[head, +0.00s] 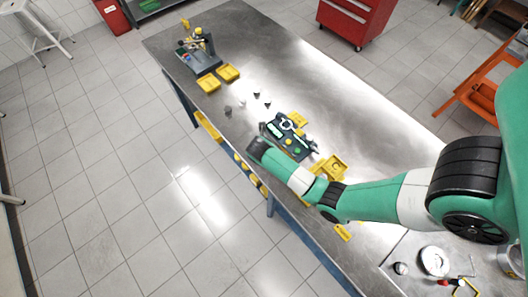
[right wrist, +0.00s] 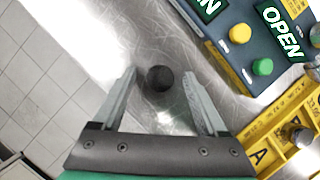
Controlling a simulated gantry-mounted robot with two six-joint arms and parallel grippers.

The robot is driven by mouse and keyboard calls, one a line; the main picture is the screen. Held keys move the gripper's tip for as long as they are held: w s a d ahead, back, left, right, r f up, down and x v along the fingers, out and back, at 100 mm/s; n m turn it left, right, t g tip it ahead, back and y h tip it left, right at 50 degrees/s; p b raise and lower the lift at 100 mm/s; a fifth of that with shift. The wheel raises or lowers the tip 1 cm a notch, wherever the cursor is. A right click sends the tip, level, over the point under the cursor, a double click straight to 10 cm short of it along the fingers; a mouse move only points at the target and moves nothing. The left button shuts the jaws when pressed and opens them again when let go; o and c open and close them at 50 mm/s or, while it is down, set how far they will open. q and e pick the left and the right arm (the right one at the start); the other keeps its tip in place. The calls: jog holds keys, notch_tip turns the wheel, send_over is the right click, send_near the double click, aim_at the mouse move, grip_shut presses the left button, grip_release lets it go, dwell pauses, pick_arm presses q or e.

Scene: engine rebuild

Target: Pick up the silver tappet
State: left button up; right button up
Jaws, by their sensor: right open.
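A small round dark-grey piece (right wrist: 160,78) stands on the metal table between the tips of my right gripper (right wrist: 161,80) in the right wrist view. It may be the silver tappet; its colour looks dark here. The fingers are open on both sides of it, and I cannot tell whether they touch it. In the head view my right gripper (head: 258,148) is over the table's near edge, beside the dark fixture, and the piece is hidden there. Several small grey pieces (head: 228,108) lie farther along the table. My left gripper is not in view.
A dark fixture (head: 299,152) with yellow and green buttons and an OPEN label is just right of my gripper. A yellow tray (right wrist: 250,160) marked A lies nearby. More yellow trays (head: 208,83) and a stand are at the far end. The table's near edge is close.

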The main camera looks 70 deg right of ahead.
jog(key=shift+c, duration=0.3)
grip_shut()
jog(key=shift+r, duration=0.15)
